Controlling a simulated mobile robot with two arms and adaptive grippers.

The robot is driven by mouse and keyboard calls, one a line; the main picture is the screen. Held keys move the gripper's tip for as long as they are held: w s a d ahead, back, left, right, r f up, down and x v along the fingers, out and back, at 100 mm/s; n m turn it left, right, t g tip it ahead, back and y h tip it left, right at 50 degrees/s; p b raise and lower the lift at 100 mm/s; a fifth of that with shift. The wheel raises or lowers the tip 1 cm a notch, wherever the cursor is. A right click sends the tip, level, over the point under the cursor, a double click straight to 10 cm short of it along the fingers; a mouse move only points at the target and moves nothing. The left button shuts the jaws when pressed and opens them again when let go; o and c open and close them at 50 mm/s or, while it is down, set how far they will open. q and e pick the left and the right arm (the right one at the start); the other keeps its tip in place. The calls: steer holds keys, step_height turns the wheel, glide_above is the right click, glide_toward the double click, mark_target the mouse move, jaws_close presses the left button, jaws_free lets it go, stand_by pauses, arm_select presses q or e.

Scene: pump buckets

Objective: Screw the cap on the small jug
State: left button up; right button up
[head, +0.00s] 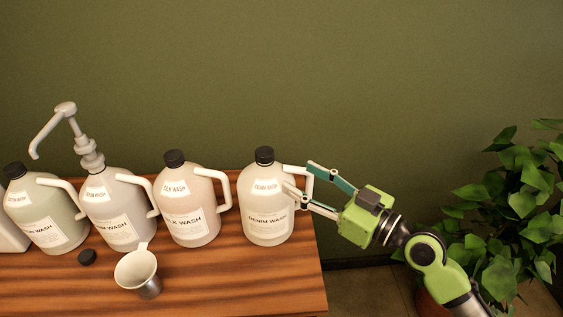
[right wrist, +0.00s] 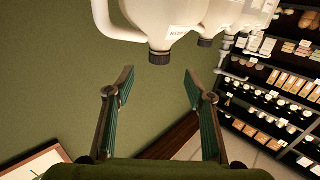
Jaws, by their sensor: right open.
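The rightmost jug (head: 265,215), labelled Denim Wash, stands upright on the wooden table with a black cap (head: 264,155) on its neck. My right gripper (head: 299,178) is open beside this jug's handle side; the head view does not show clearly whether it touches the handle. In the right wrist view the open, empty fingers (right wrist: 160,70) point toward a jug (right wrist: 160,18) seen upside down, its black cap (right wrist: 159,57) just beyond the fingertips. A loose black cap (head: 87,257) lies on the table at the left. My left gripper is not in view.
Other jugs stand in a row: a capped Silk Wash jug (head: 190,205), one with a tall pump (head: 90,155), and a capped one (head: 42,215). A metal cup (head: 146,284) stands in front. A leafy plant (head: 520,215) is at the right. The table's front right is clear.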

mark_target(272, 160)
steer(key=p+x, duration=0.3)
steer(key=x, duration=0.7)
steer(key=shift+w+a, duration=0.2)
steer(key=shift+w, duration=0.05)
steer(key=shift+w+a+p, duration=0.3)
steer(key=shift+w+a, duration=0.1)
